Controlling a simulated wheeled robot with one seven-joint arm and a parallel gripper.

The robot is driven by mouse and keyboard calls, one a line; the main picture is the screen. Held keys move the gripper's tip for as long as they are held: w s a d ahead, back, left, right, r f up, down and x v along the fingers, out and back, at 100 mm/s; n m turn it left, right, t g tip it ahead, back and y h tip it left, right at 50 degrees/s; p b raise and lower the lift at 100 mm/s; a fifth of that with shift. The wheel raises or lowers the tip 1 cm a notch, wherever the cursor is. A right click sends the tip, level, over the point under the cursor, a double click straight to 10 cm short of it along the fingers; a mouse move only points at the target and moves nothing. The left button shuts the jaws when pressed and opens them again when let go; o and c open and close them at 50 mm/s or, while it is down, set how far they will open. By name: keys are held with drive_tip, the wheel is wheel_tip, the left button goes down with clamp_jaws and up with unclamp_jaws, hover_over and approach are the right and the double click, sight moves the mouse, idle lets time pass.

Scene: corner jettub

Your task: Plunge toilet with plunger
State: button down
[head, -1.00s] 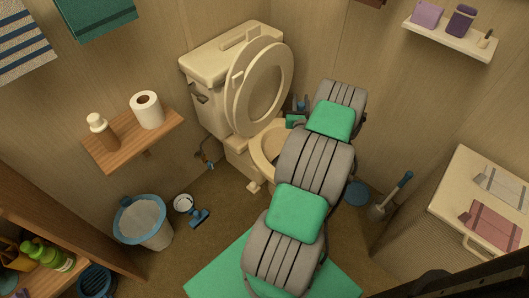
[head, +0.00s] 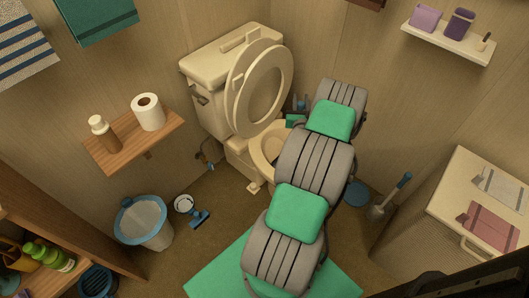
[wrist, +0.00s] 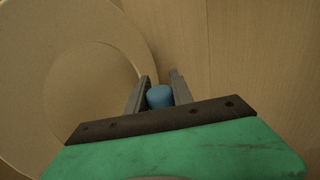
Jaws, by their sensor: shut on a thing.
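The cream toilet (head: 236,160) stands in the corner with its lid and seat (head: 262,88) raised. Its bowl rim (head: 262,152) is partly hidden behind my arm. In the wrist view, my gripper (wrist: 159,84) is shut on a blue rod end (wrist: 160,97), which looks like the top of the plunger's handle. The gripper (head: 301,103) also shows beside the bowl in the head view, mostly hidden by my arm. The plunger's lower end is hidden, so I cannot tell whether it is in the bowl. The raised seat and lid (wrist: 75,85) fill the wrist view's left side.
A wooden shelf (head: 125,142) holds a toilet roll and a bottle. A bin (head: 143,222) and small blue items stand on the floor at left. A blue disc (head: 357,194) and a blue-handled tool (head: 390,198) are right of my arm. A cabinet (head: 480,190) stands at right.

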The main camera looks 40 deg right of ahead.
wheel_tip(320, 180, up, 12)
drive_tip(key=p, duration=1)
drive_tip(key=shift+r, duration=0.1)
idle(0.8)
wheel_tip(320, 180, up, 11)
drive_tip(key=p, duration=1)
